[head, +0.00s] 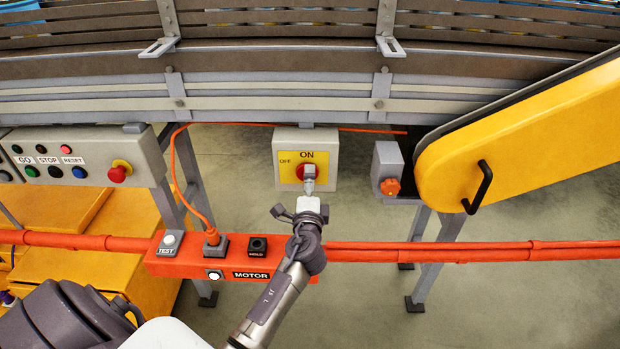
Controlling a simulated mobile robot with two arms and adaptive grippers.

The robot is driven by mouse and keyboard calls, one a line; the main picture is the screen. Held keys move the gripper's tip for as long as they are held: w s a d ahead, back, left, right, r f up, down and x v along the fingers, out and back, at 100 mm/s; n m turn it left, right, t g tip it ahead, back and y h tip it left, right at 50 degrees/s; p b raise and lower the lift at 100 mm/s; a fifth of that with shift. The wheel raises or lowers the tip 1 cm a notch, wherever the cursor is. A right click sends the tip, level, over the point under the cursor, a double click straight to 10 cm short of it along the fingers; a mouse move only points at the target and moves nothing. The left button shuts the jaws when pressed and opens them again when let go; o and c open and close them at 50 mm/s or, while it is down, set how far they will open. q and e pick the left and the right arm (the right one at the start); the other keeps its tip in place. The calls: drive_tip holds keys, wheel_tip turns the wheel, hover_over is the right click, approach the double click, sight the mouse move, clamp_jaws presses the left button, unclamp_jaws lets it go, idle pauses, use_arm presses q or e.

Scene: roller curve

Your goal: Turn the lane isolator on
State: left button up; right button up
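The lane isolator (279,160) is a light grey box under the conveyor rail, with a yellow plate marked ON at the top and OFF at the left. A red rotary part (300,172) shows at its centre. My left gripper (309,175) is in front of the switch, its tip overlapping the red part. The gripper hides most of the handle, so I cannot tell which way the handle points or whether the fingers are closed on it. My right gripper is not in view.
A grey control panel (95,146) with buttons and a red emergency stop (118,172) is at left. An orange motor box (190,262) and pipe (430,252) cross below. A yellow guard (530,140) with a black handle is at right, beside an orange knob (390,187).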

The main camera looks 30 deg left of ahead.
use_arm(q)
drive_tip(key=v, duration=0.9)
